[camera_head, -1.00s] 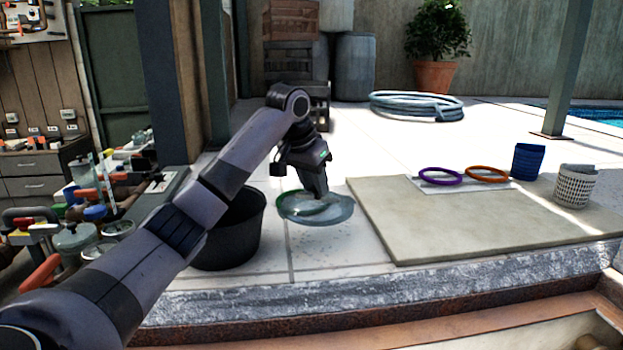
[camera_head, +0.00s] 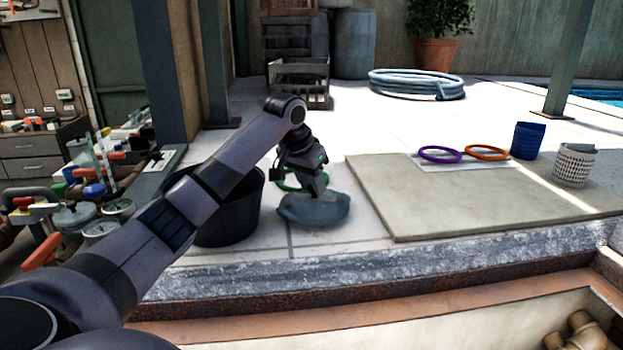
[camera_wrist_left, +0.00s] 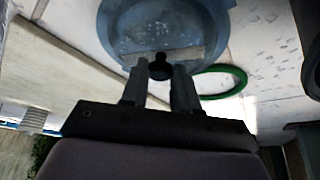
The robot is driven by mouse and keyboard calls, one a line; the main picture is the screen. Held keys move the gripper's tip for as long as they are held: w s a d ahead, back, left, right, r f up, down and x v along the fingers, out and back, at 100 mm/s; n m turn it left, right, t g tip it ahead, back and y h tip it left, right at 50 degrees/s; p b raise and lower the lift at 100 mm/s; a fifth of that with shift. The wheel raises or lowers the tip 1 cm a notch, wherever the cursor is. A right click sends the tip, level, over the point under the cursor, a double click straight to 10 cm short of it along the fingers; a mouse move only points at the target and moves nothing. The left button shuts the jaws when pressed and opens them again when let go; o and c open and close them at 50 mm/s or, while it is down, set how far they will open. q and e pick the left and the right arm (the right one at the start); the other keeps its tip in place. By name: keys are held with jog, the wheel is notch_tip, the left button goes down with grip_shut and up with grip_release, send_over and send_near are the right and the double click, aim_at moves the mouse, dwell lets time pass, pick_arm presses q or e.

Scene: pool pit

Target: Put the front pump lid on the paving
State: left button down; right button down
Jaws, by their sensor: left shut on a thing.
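The pump lid (camera_head: 312,210) is a round, bluish, see-through disc with a dark knob. My left gripper (camera_head: 318,193) is shut on the knob, with the lid below the fingers, over the pale paving (camera_head: 335,247) between the black bucket and the beige slab. The left wrist view shows the lid (camera_wrist_left: 165,25) and its knob (camera_wrist_left: 160,66) between the fingers (camera_wrist_left: 160,72). I cannot tell whether the lid touches the paving. Pump pots (camera_head: 75,216) stand among pipes at the left. My right gripper is not in view.
A green ring (camera_head: 283,186) lies just behind the lid. A black bucket (camera_head: 240,215) stands close at left. The rough stone edge (camera_head: 330,267) runs in front.

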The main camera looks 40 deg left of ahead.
pick_arm(q)
jog(key=shift+f, duration=0.55)
dwell(0.5)
jog(key=c, duration=0.8)
grip_release()
